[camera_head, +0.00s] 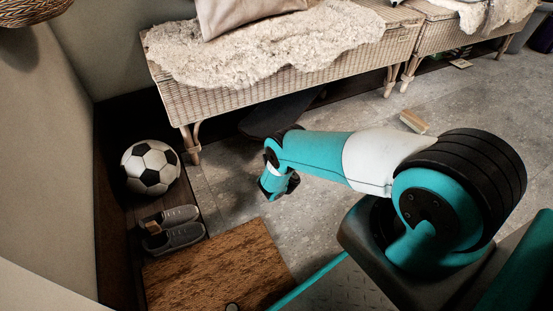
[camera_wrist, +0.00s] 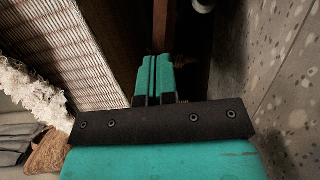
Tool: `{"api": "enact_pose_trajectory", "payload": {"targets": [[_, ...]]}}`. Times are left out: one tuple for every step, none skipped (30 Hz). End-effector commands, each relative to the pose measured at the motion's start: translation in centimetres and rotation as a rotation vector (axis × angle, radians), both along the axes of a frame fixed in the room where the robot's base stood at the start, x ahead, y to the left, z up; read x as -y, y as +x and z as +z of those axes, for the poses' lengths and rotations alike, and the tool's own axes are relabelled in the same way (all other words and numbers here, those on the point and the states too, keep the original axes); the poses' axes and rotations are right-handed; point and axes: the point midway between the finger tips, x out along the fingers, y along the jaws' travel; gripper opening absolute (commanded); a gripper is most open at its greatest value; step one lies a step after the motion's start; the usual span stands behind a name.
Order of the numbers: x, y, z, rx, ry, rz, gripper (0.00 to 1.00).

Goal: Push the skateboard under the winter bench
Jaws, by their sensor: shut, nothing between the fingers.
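The wicker bench (camera_head: 290,84) with a cream fleece and a cushion on top stands at the back. The dark skateboard (camera_head: 272,118) lies on the floor at its front edge, partly beneath it; its far part is in shadow and my arm covers some of its near side. My gripper (camera_head: 274,186) is low over the floor, in front of the skateboard and apart from it in the picture. In the wrist view, my gripper's teal fingers (camera_wrist: 153,68) are together and empty, with the bench's wicker side (camera_wrist: 65,50) to their left.
A soccer ball (camera_head: 150,167) and grey shoes (camera_head: 172,227) are by the left wall. A brown doormat (camera_head: 215,268) lies in front. A wooden brush-like block (camera_head: 413,121) lies on the floor behind my arm. A second wicker bench (camera_head: 455,38) stands at right.

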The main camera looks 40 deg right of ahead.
Motion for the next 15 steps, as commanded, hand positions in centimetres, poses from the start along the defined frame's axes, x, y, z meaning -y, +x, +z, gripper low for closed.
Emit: {"api": "enact_pose_trajectory", "payload": {"targets": [[-0.30, 0.51, 0.01, 0.004, 0.001, 0.004, 0.00], [-0.50, 0.64, 0.08, 0.005, 0.002, 0.008, 0.00], [-0.68, 0.73, 0.14, 0.004, 0.001, 0.011, 0.00], [-0.76, 0.75, 0.17, 0.004, 0.001, 0.013, 0.00], [-0.80, 0.76, 0.20, 0.004, 0.001, 0.013, 0.00], [-0.83, 0.75, 0.22, 0.004, 0.001, 0.014, 0.00], [-0.84, 0.74, 0.23, 0.004, 0.000, 0.014, 0.00], [-0.86, 0.73, 0.23, 0.004, 0.000, 0.015, 0.00], [-0.87, 0.72, 0.22, 0.004, 0.000, 0.015, 0.00], [-0.89, 0.71, 0.21, 0.003, 0.000, 0.016, 0.00], [-0.89, 0.70, 0.21, 0.003, 0.000, 0.016, 0.00], [-0.90, 0.68, 0.19, 0.003, 0.000, 0.017, 0.00], [-0.92, 0.67, 0.19, 0.003, 0.000, 0.017, 0.00], [-0.95, 0.62, 0.20, 0.002, 0.000, 0.017, 0.00], [-1.03, 0.54, 0.24, 0.002, 0.000, 0.017, 0.00]]}}
